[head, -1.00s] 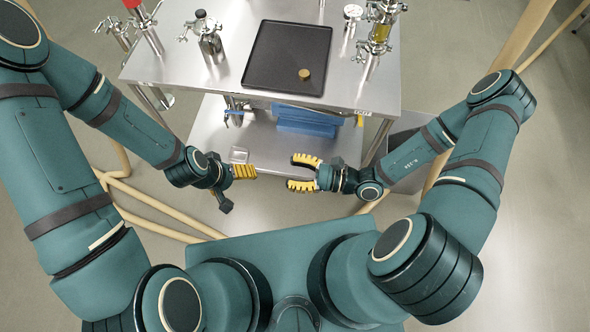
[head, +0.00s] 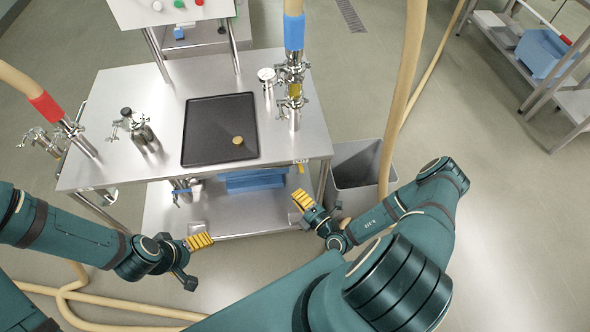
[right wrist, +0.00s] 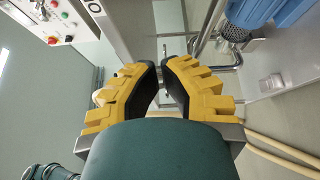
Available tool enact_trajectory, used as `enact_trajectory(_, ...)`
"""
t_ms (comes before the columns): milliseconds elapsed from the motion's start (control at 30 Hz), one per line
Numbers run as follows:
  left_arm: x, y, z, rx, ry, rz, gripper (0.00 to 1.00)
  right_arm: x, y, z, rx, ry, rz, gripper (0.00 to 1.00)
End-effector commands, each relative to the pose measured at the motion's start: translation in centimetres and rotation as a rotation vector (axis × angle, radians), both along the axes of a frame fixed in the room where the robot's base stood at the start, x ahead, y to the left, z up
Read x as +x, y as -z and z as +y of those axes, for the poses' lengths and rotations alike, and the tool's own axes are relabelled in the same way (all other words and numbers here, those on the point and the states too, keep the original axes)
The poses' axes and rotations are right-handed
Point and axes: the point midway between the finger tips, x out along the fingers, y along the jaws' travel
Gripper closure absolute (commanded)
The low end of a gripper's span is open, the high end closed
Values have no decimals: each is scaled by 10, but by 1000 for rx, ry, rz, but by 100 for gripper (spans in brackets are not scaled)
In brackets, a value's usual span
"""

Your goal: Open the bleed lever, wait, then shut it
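A vertical steel fitting (head: 294,72) with an amber sight glass and clamps stands at the right end of the steel table in the head view; a hose with a blue band meets its top. I cannot make out which part is the bleed lever. My right gripper (head: 303,200) is below the table's front right corner, apart from the fitting. The right wrist view shows a gap between its yellow fingers (right wrist: 162,85), with nothing held. My left gripper (head: 199,241) is low, in front of the table; its fingers are seen edge-on.
A black tray (head: 197,150) with a brass-coloured cap (head: 238,140) lies on the table (head: 165,92). A pressure gauge (head: 266,74) stands behind it. A grey bin (head: 352,172) is right of the table, beside a tan hose (head: 405,85).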

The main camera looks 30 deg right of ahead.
Motion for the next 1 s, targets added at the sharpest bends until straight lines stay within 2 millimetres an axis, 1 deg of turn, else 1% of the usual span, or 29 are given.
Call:
enact_trajectory(33,0,-2,0,0,-1,-1,15,-1,2,-5,34,27,9,100)
enact_trajectory(100,0,-2,0,0,-1,-1,15,-1,5,-10,66,49,16,100)
enact_trajectory(167,0,-2,0,0,-1,-1,15,2,5,-11,75,56,17,100)
enact_trajectory(267,0,-1,0,0,-1,-1,15,12,6,-10,76,54,17,100)
enact_trajectory(367,0,0,0,0,-1,0,15,27,5,-7,76,52,16,100)
enact_trajectory(733,-1,4,0,0,2,3,15,99,5,3,74,51,15,100)
enact_trajectory(767,-2,4,0,0,3,4,15,100,6,-1,71,53,17,100)
enact_trajectory(800,-2,4,0,0,3,4,15,96,6,-11,69,55,18,100)
enact_trajectory(833,-2,4,0,0,3,4,15,95,5,-15,69,55,17,100)
enact_trajectory(1000,-2,4,0,0,3,4,15,91,5,-32,71,53,17,100)
